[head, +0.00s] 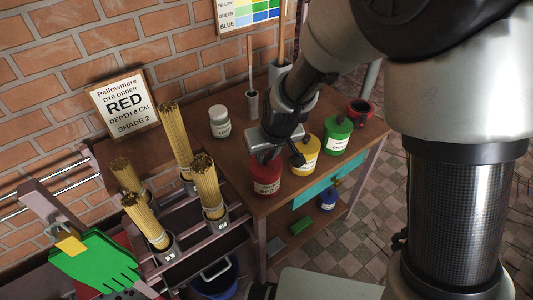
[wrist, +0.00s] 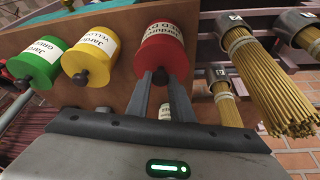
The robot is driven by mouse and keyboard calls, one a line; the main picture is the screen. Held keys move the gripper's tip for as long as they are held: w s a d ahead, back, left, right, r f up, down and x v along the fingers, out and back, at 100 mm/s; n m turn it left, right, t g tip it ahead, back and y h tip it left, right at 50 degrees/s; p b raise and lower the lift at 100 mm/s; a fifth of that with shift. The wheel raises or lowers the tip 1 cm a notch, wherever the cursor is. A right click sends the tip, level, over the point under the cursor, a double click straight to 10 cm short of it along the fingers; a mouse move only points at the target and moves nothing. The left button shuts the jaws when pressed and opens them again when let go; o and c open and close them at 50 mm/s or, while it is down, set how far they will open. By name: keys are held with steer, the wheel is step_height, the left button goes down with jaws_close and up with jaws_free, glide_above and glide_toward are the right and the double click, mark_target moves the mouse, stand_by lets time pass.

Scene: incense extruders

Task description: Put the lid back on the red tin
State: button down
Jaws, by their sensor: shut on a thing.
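The red tin (head: 266,181) stands upright on the wooden bench, at the left end of a row of tins. It also shows in the wrist view (wrist: 163,38), with its label on the side. My gripper (head: 267,154) is directly above it. In the wrist view my two fingers (wrist: 160,77) are closed on the dark knob of the red lid (wrist: 157,62). The lid is at the top of the red tin and lined up with it. My gripper hides part of the rim, so I cannot tell whether the lid is fully seated.
A yellow tin (head: 305,158) and a green tin (head: 337,137) stand close to the right, with a red mug (head: 360,110) behind. A white jar (head: 219,123) stands at the back left. Bundles of yellow sticks (head: 208,187) rise from holders left of the bench.

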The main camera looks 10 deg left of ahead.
stand_by(0.3)
steer(key=c, duration=1)
jaws_free()
steer(key=shift+r+p, duration=2.5)
steer(key=shift+r, duration=1)
jaws_close()
